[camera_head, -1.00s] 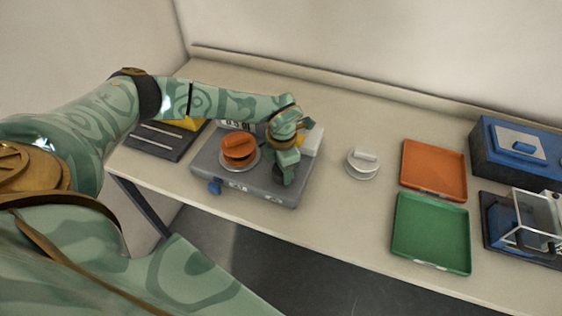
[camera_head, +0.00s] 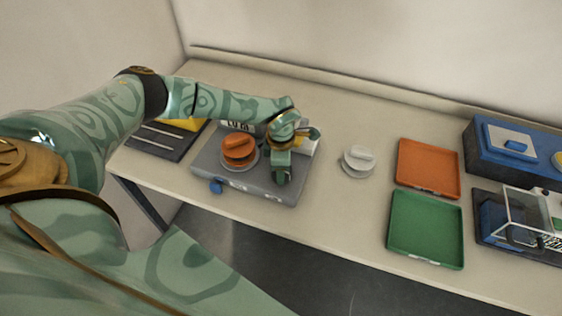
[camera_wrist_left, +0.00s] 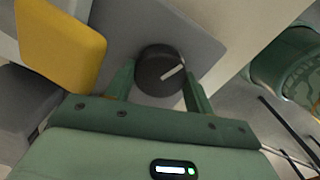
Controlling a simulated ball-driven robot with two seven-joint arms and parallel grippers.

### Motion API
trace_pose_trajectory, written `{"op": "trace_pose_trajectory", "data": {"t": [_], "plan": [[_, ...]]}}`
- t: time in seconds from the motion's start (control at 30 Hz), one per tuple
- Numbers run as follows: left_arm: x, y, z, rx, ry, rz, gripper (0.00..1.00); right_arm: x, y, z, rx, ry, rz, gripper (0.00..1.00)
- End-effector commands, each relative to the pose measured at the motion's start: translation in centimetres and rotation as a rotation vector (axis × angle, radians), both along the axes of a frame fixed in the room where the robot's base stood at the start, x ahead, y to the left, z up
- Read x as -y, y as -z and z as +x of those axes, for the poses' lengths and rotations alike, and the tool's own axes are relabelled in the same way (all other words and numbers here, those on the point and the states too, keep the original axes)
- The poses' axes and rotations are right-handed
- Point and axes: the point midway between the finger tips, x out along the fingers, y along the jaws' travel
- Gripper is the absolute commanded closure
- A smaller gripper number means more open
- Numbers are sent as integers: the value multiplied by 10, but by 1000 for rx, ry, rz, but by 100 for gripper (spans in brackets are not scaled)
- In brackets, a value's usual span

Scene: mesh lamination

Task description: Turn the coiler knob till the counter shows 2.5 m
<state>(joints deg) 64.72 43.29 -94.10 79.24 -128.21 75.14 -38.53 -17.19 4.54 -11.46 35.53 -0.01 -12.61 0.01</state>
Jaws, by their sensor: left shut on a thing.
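The coiler (camera_head: 215,172) is a grey box on the left of the table with an orange spool (camera_head: 240,146) on top. Its dark round knob (camera_wrist_left: 153,72) has a white pointer mark and fills the space between my left fingers in the left wrist view. My left gripper (camera_wrist_left: 159,70) is shut on the knob; in the head view the gripper (camera_head: 281,176) is over the coiler's right part and mostly hides the knob. The counter (camera_head: 237,125) is behind the spool, partly hidden by my left arm; its digits are too small to read surely. My right gripper is out of view.
A white spool-like part (camera_head: 358,161) stands right of the coiler. An orange tray (camera_head: 428,168), a green tray (camera_head: 425,230) and a blue machine (camera_head: 492,158) are farther right. A dark slotted plate (camera_head: 160,140) lies at the left. Table in front of the white part is clear.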

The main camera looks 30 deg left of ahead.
Motion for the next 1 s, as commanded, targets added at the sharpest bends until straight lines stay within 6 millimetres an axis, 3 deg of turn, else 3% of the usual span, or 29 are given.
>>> {"op": "trace_pose_trajectory", "data": {"t": [0.23, 0.27, 0.33, 1.0], "plan": [[-1, -1, 1, 3, -2, 1, 70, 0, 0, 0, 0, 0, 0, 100], [0, -1, 1, 4, -2, 0, 44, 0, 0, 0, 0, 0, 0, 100], [0, -1, 1, 4, -2, 0, 25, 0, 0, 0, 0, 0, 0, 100], [-2, -1, 2, 6, -14, 2, 25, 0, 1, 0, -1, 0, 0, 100]]}}
